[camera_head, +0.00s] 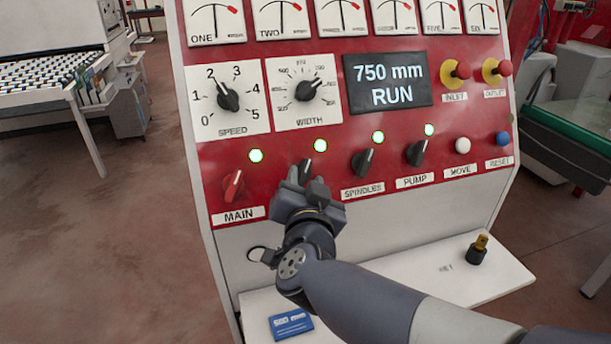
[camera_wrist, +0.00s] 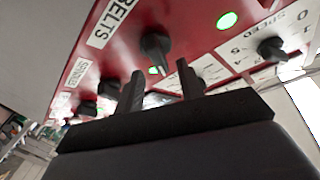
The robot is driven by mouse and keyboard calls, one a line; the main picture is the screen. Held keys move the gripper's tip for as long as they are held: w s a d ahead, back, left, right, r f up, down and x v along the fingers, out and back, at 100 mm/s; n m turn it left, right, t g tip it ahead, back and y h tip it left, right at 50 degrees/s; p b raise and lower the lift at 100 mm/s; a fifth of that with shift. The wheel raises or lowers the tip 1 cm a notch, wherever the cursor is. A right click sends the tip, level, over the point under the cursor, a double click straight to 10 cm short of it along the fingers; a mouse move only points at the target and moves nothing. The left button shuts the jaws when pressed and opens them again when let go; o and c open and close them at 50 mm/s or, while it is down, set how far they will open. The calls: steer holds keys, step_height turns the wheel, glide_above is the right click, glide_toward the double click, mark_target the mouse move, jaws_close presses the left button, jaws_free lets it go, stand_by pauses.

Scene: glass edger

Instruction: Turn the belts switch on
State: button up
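In the wrist view my gripper (camera_wrist: 161,70) is open, one finger on each side of the knob's line.
The red MAIN switch (camera_head: 233,187) is close on the left; the SPINDLES switch (camera_head: 362,161) and PUMP switch (camera_head: 416,152) are on the right. A display (camera_head: 388,82) reads 750 mm RUN.

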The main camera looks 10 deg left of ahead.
mark_target(305, 173)
steer(key=v, duration=0.8)
steer(key=x, duration=1)
steer(key=shift+w, duration=0.3)
steer(key=shift+w+a+f, duration=0.15)
steer(key=shift+w, duration=0.05)
steer(key=shift+s+n+y+b, duration=0.1)
steer(key=shift+n+y+b, duration=0.45)
steer(key=shift+n, duration=0.35)
steer(key=shift+r+p, duration=0.3)
steer(key=shift+p, duration=0.05)
